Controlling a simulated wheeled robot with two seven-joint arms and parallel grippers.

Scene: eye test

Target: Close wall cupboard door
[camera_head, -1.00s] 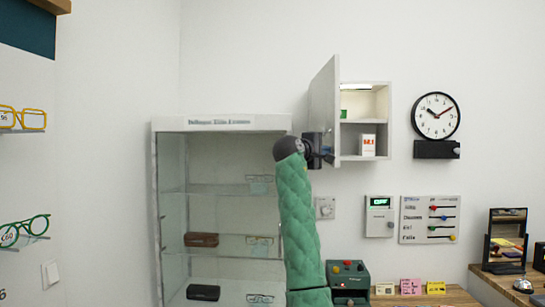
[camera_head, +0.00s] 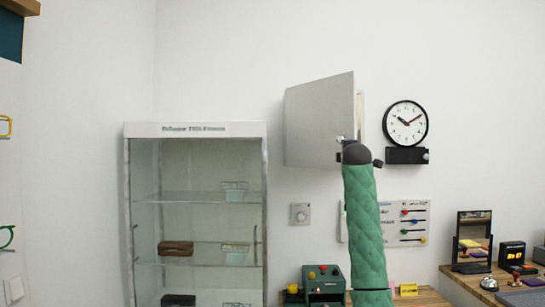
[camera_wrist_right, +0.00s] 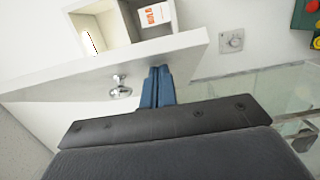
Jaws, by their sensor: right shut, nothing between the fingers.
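The white wall cupboard door (camera_head: 318,122) stands partly open in the head view. It is hinged on the left and hides most of the cupboard behind it. A metal knob (camera_wrist_right: 120,86) sits on the door's outer face in the right wrist view. My right gripper (camera_wrist_right: 159,70) is shut and empty, its blue fingertips at the outer face near the free edge. Whether they touch the door is hard to tell. In the head view, my own wrist hides the fingers. A white and orange box (camera_wrist_right: 155,15) shows inside the cupboard (camera_wrist_right: 187,17). My left gripper is out of view.
A glass display cabinet (camera_head: 196,130) stands to the left, below the door. A clock (camera_head: 405,123) with a black box (camera_head: 406,155) under it hangs to the right. A slider panel (camera_head: 406,223) and a wall dial (camera_head: 300,214) are lower down.

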